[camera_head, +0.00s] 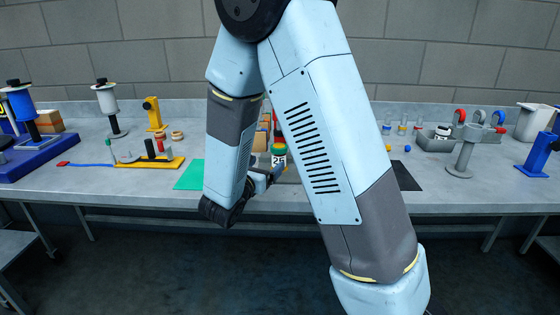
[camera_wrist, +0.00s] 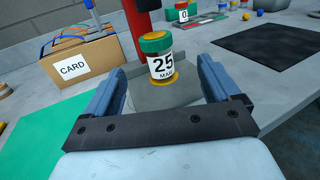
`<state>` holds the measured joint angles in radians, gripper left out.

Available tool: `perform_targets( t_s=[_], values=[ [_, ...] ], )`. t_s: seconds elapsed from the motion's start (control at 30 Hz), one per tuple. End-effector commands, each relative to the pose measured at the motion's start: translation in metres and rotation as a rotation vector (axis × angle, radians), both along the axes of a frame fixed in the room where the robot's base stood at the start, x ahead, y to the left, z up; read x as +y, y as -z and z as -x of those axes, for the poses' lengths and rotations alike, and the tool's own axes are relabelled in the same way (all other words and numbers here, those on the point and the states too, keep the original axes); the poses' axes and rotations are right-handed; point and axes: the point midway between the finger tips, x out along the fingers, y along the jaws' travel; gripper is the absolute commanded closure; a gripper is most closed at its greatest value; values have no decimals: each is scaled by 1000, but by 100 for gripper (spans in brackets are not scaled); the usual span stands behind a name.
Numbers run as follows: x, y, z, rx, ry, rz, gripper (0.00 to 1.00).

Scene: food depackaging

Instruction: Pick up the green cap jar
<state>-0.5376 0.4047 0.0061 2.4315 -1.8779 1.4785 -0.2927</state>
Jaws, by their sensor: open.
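The green cap jar (camera_wrist: 162,66) stands upright in the wrist view, with a white label reading 25 MAR and a yellow-orange base. It stands on a grey plate or tray (camera_wrist: 185,96). In the head view the jar (camera_head: 279,158) shows just right of my forearm. My gripper (camera_wrist: 161,67) is open, with one blue finger on each side of the jar in the picture. I see gaps between the jar and both fingers; I cannot tell whether the fingertips reach level with it. In the head view my gripper (camera_head: 270,177) is partly hidden by my arm.
A cardboard box (camera_wrist: 77,62) marked CARD stands left of the jar. A red post (camera_wrist: 138,22) rises close behind it. Another labelled jar (camera_wrist: 182,13) stands farther back. A green mat (camera_wrist: 40,140) lies left and a black mat (camera_wrist: 265,45) right.

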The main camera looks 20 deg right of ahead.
Motion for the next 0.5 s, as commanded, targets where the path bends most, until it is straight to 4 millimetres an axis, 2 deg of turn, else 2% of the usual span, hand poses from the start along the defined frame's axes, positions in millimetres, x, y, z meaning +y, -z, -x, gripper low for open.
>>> perform_targets(
  t_s=[0.3,0.5],
  values=[
    [-35,0,-40,-1,3,0,10],
    [-50,0,-58,-1,3,-1,10]
  ],
)
